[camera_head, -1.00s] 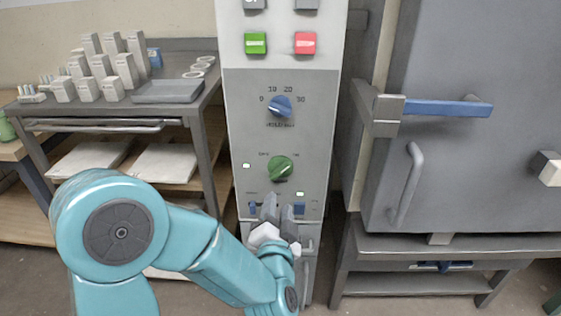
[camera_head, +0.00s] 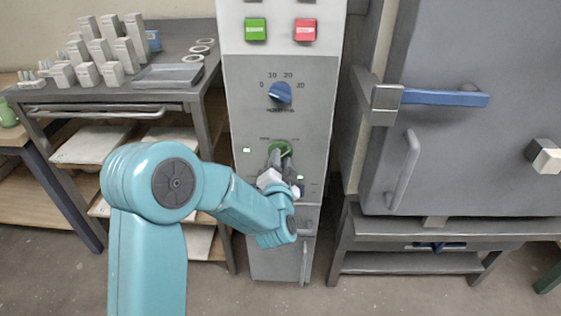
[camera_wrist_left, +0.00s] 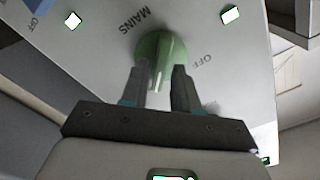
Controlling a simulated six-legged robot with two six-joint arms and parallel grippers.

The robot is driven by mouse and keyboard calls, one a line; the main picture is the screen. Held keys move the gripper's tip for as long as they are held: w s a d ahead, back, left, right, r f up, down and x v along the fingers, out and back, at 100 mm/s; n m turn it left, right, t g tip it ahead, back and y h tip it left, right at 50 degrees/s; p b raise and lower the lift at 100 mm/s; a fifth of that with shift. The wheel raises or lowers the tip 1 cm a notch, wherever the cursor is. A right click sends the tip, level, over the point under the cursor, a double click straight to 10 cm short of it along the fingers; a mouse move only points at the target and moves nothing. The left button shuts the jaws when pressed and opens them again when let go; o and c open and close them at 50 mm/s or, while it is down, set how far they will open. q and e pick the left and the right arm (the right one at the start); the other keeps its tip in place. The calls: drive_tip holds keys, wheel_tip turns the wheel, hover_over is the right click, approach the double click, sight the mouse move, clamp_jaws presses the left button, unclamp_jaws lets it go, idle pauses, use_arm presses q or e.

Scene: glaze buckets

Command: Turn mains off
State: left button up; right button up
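The green mains knob (camera_head: 280,148) is on the grey front of the control panel (camera_head: 307,125), below the blue dial. In the left wrist view the green knob (camera_wrist_left: 158,55) shows between the words MAINS and OFF. My left gripper (camera_head: 281,160) is in front of the knob. In the left wrist view its two dark fingers (camera_wrist_left: 165,78) stand apart, one on each side of the knob's raised grip. I cannot tell whether they touch it. The fingers hide the knob's lower part in the head view. My right gripper is out of view.
A blue dial (camera_head: 280,93) and green (camera_head: 255,29) and red (camera_head: 305,30) buttons are higher on the panel. A kiln door with a blue handle (camera_head: 440,98) is to the right. A rack with a grey tray (camera_head: 170,76) and white blocks is to the left.

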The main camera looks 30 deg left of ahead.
use_arm(q)
clamp_jaws()
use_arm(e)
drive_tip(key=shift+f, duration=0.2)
use_arm(q)
drive_tip(key=shift+s+a+n+b, duration=0.1)
drive_tip(key=shift+n+b, duration=3.7)
drive_tip(key=shift+n, duration=0.75)
drive_tip(key=shift+s+a+n+b, duration=0.1)
drive_tip(key=shift+n+b, duration=3.7)
drive_tip(key=shift+n, duration=0.75)
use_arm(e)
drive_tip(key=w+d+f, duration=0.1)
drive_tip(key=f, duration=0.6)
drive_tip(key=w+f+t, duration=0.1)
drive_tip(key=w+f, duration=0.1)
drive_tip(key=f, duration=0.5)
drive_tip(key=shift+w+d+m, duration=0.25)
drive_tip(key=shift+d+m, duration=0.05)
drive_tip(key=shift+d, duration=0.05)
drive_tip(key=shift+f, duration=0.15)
use_arm(q)
drive_tip(key=shift+o, duration=1.8)
unclamp_jaws()
